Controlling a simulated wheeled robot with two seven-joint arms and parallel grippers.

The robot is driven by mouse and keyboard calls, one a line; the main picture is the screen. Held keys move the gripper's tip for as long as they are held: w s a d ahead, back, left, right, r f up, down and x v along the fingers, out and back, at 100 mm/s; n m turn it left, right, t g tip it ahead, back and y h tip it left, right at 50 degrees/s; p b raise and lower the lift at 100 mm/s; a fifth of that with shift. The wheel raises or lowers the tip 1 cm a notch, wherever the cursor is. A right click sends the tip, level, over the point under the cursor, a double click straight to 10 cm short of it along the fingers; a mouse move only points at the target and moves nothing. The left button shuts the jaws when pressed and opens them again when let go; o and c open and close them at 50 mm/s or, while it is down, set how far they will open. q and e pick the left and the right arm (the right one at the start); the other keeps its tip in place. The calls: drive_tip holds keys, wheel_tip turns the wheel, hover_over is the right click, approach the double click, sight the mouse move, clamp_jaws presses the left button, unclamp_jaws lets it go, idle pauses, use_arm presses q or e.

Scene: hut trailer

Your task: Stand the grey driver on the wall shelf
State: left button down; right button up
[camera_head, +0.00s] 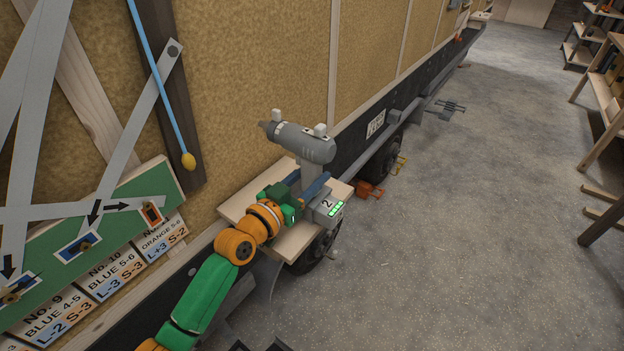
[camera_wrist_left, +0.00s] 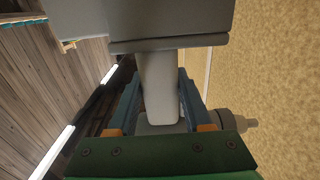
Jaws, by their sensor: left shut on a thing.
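The grey driver (camera_head: 305,144) stands upright, its nose pointing left and its battery foot, marked 2 with green lights, at the bottom. My left gripper (camera_head: 312,184) is shut on its handle. In the left wrist view the handle (camera_wrist_left: 158,80) sits between the two blue fingers (camera_wrist_left: 160,103), with the large foot across the top of the picture. The wall shelf (camera_head: 297,242) is a pale wooden board on the trailer's side. The driver's foot is over its right part; I cannot tell whether it touches the board. My right gripper is not in view.
A green board (camera_head: 125,205) with number cards and metal strips is on the wall at left. A blue cord with a yellow end (camera_head: 188,161) hangs above. Wheels and an orange item (camera_head: 369,190) are beyond the shelf. The grey floor at right is open.

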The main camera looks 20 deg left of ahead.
use_arm(q)
drive_tip(key=shift+c, duration=2.3)
unclamp_jaws()
drive_tip(key=shift+s, duration=0.15)
drive_tip(key=shift+o, duration=0.7)
drive_tip(key=shift+s+r, duration=0.2)
drive_tip(key=shift+s, duration=0.05)
drive_tip(key=shift+w+f, duration=0.1)
drive_tip(key=shift+w, duration=0.05)
drive_tip(key=o, duration=0.3)
drive_tip(key=shift+s+a, duration=0.1)
drive_tip(key=shift+s, duration=0.25)
drive_tip(key=p+v, duration=0.2)
drive_tip(key=v, duration=0.9)
drive_tip(key=shift+s, duration=0.2)
